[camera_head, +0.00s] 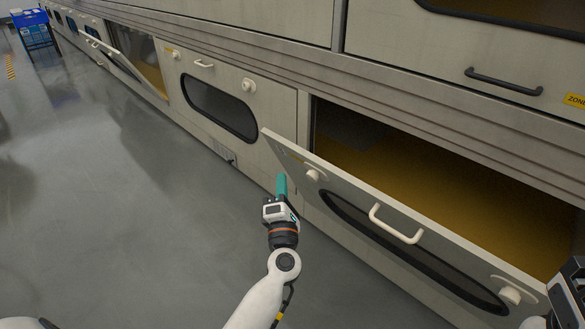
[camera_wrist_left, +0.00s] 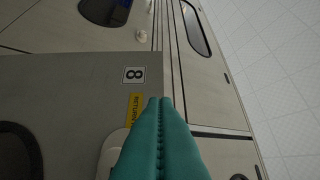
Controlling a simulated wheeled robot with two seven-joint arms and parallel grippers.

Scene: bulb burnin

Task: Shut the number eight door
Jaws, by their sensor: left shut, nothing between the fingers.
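The number eight door (camera_head: 450,256) hangs open in the head view, its top edge tilted out from the cabinet, with a white handle (camera_head: 396,224), two round knobs and a dark oval window. In the left wrist view the door panel (camera_wrist_left: 85,80) carries a black-and-white 8 label (camera_wrist_left: 134,74) and a yellow label (camera_wrist_left: 135,109). My left gripper (camera_head: 281,178) has teal fingers (camera_wrist_left: 159,100), shut and empty, near the door's left end. I cannot tell if they touch it. My right wrist part (camera_head: 570,290) shows at the lower right edge; its fingers are hidden.
A closed door (camera_head: 218,105) with an oval window is to the left of the open one. Another door (camera_head: 137,62) hangs open farther along. A blue crate on a stand (camera_head: 32,25) is far left. The grey floor (camera_head: 110,200) is clear.

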